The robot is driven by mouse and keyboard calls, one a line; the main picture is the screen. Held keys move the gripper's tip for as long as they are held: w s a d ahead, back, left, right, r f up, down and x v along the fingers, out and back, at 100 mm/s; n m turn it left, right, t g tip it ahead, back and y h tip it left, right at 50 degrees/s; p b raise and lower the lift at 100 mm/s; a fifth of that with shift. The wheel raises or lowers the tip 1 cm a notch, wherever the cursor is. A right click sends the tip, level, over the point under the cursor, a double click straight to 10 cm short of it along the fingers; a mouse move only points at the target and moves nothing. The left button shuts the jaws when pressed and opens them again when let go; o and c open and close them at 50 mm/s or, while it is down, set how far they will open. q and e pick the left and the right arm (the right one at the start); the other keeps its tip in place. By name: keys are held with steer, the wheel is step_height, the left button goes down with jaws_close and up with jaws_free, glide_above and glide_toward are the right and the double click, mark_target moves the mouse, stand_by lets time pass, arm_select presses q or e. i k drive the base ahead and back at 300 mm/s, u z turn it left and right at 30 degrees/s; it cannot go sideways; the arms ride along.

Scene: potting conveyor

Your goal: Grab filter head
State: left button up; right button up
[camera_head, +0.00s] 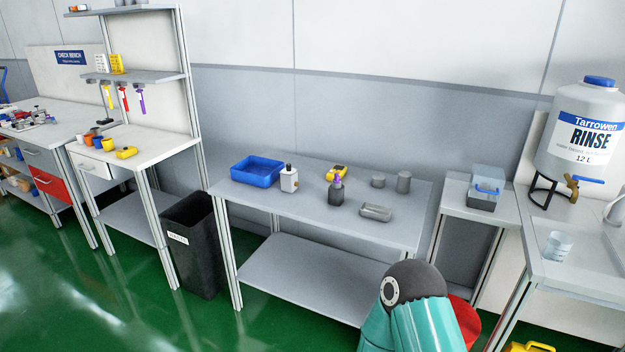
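I cannot tell for sure which object is the filter head. A yellow meter-like device (341,170) lies behind the dark bottle. Neither of my grippers shows; only a teal arm link of mine is at the bottom.
A blue bin (240,169) sits on the table's left. A black waste bin (194,250) stands left of the table. At right are a clear box with blue handle (486,185), a rinse tank (585,130) and a beaker (557,246). Green floor lies in front.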

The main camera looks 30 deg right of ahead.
mark_target(336, 190)
steer(key=z, duration=0.3)
steer(key=i, duration=1.5)
steer(key=z, duration=0.35)
